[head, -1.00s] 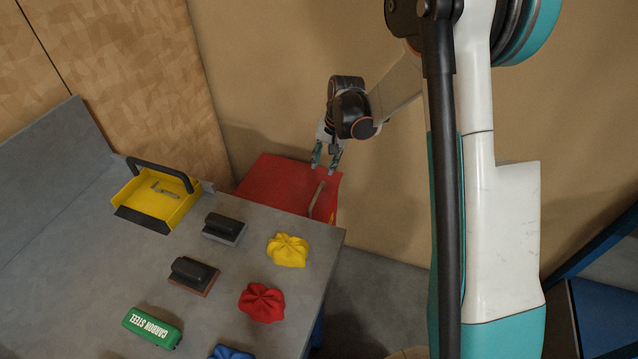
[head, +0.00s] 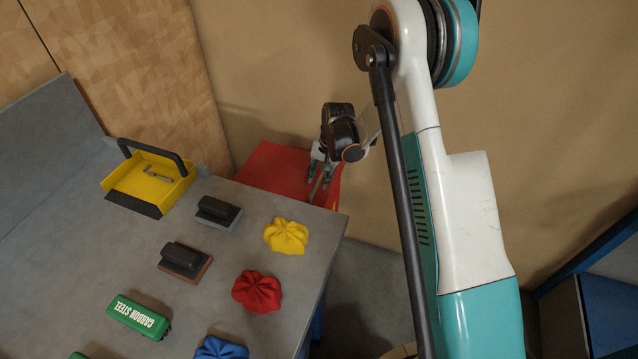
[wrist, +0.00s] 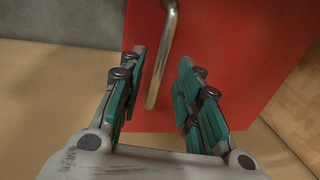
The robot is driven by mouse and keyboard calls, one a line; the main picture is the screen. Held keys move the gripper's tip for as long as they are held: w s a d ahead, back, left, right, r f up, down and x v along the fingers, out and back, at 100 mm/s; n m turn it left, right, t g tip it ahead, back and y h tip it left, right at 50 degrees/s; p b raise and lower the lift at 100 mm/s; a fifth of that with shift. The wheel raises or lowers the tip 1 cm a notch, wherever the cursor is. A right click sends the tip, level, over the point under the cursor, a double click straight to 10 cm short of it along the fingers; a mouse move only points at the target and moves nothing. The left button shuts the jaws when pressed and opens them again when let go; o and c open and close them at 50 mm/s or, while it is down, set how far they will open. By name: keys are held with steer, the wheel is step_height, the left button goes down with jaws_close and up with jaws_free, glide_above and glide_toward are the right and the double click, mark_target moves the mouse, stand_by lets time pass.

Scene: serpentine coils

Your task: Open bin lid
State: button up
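The red bin lid (head: 272,170) lies behind the far edge of the workbench, below my gripper in the head view. It fills much of the wrist view (wrist: 235,50). A metal bar handle (wrist: 161,60) on the lid runs up between my fingers in the wrist view. My gripper (wrist: 161,95) is open, with one finger on each side of the handle and gaps on both sides. In the head view my gripper (head: 320,185) is over the lid's right part and covers most of the handle. The bin's body is mostly hidden by the bench.
The grey workbench (head: 215,265) holds a yellow dustpan (head: 150,185), two dark-handled blocks (head: 218,212), a green carbon steel block (head: 139,317), and yellow (head: 286,236), red (head: 257,291) and blue (head: 220,348) cloths. A tan wall stands close behind the bin.

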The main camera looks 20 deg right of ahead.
steer(key=shift+w+a+f, duration=0.1)
steer(key=shift+a+f, duration=0.1)
steer(key=shift+f, duration=0.8)
jaws_close()
